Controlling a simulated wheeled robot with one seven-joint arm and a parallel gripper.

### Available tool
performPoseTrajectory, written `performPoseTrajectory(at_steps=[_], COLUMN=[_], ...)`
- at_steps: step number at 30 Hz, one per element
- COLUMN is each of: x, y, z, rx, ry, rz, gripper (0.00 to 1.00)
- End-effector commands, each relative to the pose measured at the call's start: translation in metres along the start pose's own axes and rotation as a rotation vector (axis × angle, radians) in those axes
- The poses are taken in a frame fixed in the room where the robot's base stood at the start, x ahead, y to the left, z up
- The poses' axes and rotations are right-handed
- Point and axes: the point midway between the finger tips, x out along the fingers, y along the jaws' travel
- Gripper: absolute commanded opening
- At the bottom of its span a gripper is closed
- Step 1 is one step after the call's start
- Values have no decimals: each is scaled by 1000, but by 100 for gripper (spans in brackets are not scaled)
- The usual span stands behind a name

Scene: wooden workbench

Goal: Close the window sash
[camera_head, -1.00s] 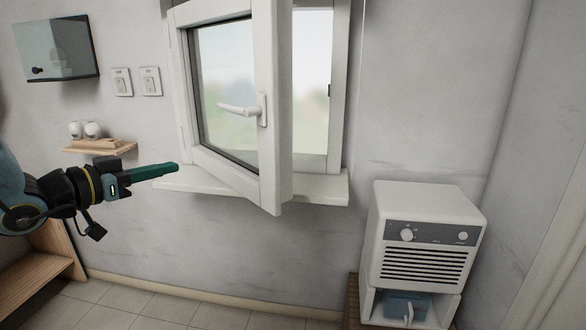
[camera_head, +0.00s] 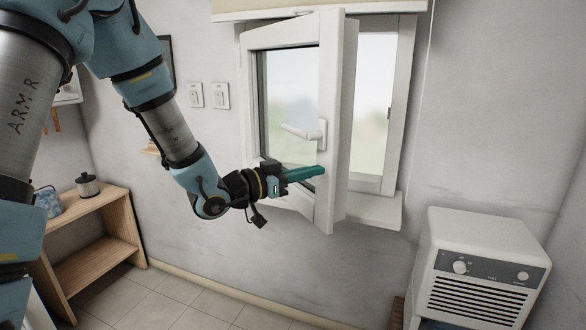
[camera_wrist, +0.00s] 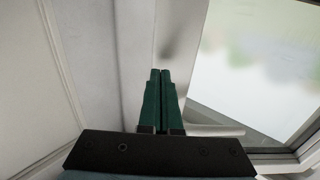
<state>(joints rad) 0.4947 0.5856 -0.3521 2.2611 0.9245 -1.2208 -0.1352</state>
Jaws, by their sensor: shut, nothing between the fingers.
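The white window sash (camera_head: 329,205) stands open, swung into the room from its left side, with its free edge toward me. Its white lever handle (camera_head: 302,131) points left. The white window frame (camera_head: 398,110) shows behind it on the right. My gripper (camera_head: 321,171), with green fingers, is shut and empty. It lies in front of the sash's lower part, below the handle; I cannot tell whether it touches. In the wrist view the closed fingers (camera_wrist: 160,90) lie before the white sash stile, with the handle (camera_wrist: 215,130) and glass to their right.
A white window sill (camera_head: 375,212) runs under the window. A white heater-like box (camera_head: 480,265) stands at lower right. A wooden shelf unit (camera_head: 95,235) with a pot (camera_head: 88,185) is at left. Light switches (camera_head: 208,95) are on the wall. The tiled floor between is clear.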

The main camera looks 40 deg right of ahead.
Motion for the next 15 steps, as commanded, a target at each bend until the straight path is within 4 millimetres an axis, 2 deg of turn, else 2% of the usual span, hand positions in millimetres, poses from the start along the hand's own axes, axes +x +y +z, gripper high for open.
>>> performPoseTrajectory(at_steps=[6,15], x=[14,14], y=[0,0], z=[0,0], rx=[1,1], ry=[0,0], rz=[0,-1], gripper=[0,0])
